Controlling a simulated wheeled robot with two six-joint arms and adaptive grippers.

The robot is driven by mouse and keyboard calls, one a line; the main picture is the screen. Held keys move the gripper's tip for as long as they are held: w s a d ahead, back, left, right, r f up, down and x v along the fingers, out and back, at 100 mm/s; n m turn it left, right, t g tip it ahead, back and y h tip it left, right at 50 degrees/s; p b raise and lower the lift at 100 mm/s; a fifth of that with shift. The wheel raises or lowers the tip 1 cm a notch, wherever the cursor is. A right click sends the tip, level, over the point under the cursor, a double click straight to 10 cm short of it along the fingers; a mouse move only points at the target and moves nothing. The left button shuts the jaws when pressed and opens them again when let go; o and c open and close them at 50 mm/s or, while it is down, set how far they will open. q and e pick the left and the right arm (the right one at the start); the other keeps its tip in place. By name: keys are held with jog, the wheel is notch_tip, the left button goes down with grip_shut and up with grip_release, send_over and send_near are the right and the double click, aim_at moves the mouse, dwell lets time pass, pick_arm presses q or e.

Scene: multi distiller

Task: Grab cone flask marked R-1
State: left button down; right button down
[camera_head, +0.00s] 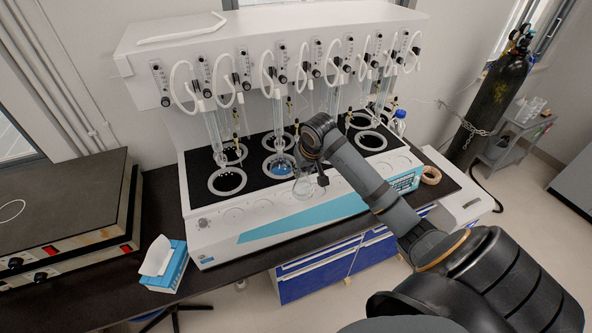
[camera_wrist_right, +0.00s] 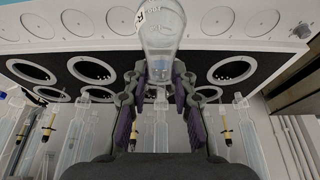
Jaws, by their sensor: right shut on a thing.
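The clear glass cone flask (camera_wrist_right: 162,32) is between the fingers of my right gripper (camera_wrist_right: 160,72) in the right wrist view. A label with a letter R shows on its side; the rest of the label is cut off or turned away. In the head view my right gripper (camera_head: 318,180) is over the front of the white distiller (camera_head: 215,235), and the flask (camera_head: 303,188) shows faintly beside it. The gripper is shut on the flask. My left gripper is in neither view.
The distiller has several ringed wells (camera_head: 227,181) and glass columns behind. One well holds blue liquid (camera_head: 281,169). A blue-capped bottle (camera_head: 399,120) stands at its right end. A tissue box (camera_head: 165,266) and tape roll (camera_head: 431,175) are on the bench.

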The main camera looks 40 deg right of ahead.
jog(key=s+r, duration=0.3)
jog(key=s, duration=0.3)
jog(key=shift+s+d, duration=0.25)
jog(key=shift+s, duration=0.15)
jog(key=shift+a, duration=0.1)
